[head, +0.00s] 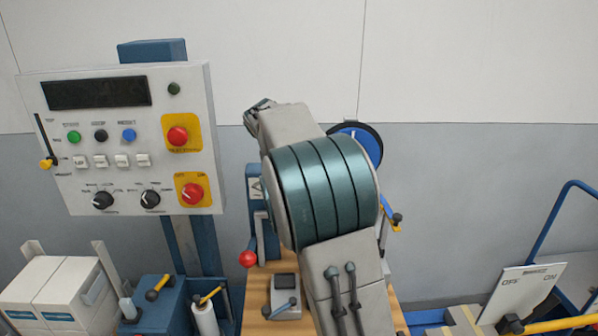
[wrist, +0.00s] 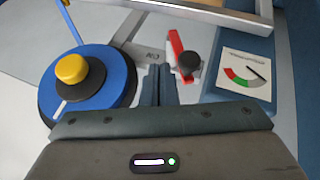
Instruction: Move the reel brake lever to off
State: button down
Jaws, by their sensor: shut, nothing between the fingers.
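In the wrist view a red lever (wrist: 177,50) with a black knob (wrist: 190,62) stands beside a grey label plate (wrist: 143,54) whose lettering I cannot read. It lies next to a blue reel (wrist: 92,65) with a yellow knob, so it looks like the reel brake lever. My gripper (wrist: 158,70) is shut and empty, just left of the black knob, with a small gap seeming to show. In the head view the blue reel (head: 362,143) shows behind my arm. My arm hides the red lever there, and the fingertips cannot be made out.
A gauge (wrist: 243,72) is right of the lever, and a metal bar (wrist: 210,10) crosses above. A control panel (head: 120,140) stands left, with a red-ball lever (head: 248,259) below right. An OFF/ON plate (head: 522,288) is lower right. White boxes (head: 60,290) are lower left.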

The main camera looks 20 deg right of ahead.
jog(key=shift+r+p, duration=0.3)
jog(key=shift+r, duration=0.3)
jog(key=d+v, duration=0.1)
jog(key=v, duration=1.1)
jog(key=shift+d+r, duration=0.3)
jog(key=shift+r, duration=0.3)
